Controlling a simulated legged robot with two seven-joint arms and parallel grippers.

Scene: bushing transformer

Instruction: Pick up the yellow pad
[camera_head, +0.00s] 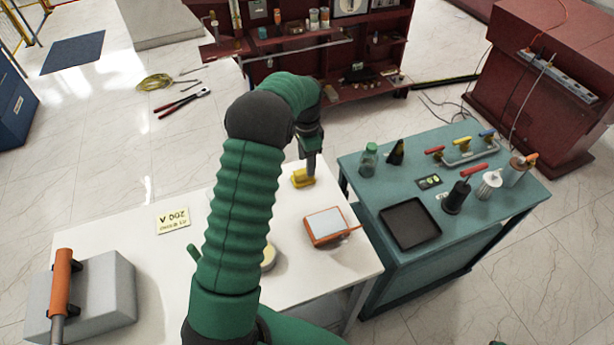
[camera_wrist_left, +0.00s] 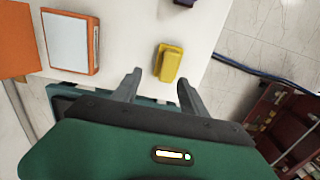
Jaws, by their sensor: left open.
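The yellow pad (camera_head: 303,178) lies on the white table near its far right edge. In the left wrist view the yellow pad (camera_wrist_left: 171,62) lies just beyond my fingertips, in line with the gap between them. My left gripper (camera_head: 310,165) points down close to the pad in the head view. In the left wrist view my left gripper (camera_wrist_left: 158,80) is open, with nothing between its fingers. Whether a finger touches the pad cannot be told. My right gripper is not in view.
An orange device with a pale screen (camera_head: 327,225) lies on the white table (camera_head: 150,262) nearer me. A grey box with an orange handle (camera_head: 95,292) stands at the left. A teal table (camera_head: 370,185) with bottles and a black tray (camera_head: 410,223) stands at the right.

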